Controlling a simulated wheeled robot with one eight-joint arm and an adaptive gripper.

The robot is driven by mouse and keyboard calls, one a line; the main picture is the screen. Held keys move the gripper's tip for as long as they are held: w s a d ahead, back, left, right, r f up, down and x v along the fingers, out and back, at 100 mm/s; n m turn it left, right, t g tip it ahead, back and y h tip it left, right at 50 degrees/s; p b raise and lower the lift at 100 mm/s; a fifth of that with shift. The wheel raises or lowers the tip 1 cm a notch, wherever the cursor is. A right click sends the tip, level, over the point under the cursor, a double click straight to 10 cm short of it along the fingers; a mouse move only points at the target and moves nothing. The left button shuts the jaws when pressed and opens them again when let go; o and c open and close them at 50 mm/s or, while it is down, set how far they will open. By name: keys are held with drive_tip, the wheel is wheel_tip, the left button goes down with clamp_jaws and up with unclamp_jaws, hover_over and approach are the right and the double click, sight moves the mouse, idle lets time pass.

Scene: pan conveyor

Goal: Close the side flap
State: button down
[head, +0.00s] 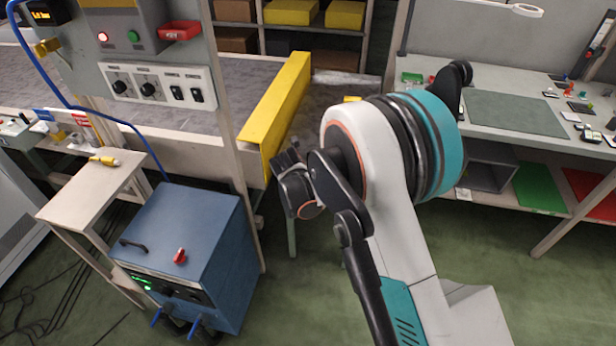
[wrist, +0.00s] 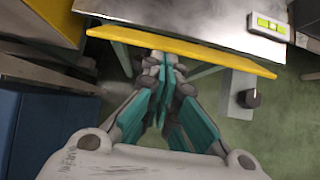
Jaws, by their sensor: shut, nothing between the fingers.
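The side flap appears to be the long yellow panel (head: 272,122) along the end of the conveyor (head: 240,75). In the wrist view the yellow panel (wrist: 215,58) runs across the upper part as a narrow strip. My gripper (head: 287,160) is just right of the panel's near end in the head view, partly hidden by my arm. In the wrist view my gripper (wrist: 160,58) is shut and empty, with its fingertips at the panel's near edge. I cannot tell whether they touch it.
A blue cabinet (head: 185,255) and a small beige table (head: 95,185) stand at the left, below a control post (head: 225,110). A workbench (head: 520,100) stands at the right. In the wrist view a level gauge (wrist: 268,25) and a dark knob (wrist: 250,98) lie near the panel. Green floor is open in front.

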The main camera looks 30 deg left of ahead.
drive_tip(key=shift+w+a+r, duration=0.25)
drive_tip(key=shift+w+r, duration=0.55)
drive_tip(key=shift+w, duration=0.2)
drive_tip(key=shift+w+a+r, duration=0.2)
drive_tip(key=shift+w+r, duration=0.6)
drive_tip(key=shift+w, duration=0.2)
drive_tip(key=shift+w+a+r, duration=0.2)
drive_tip(key=shift+w, duration=0.5)
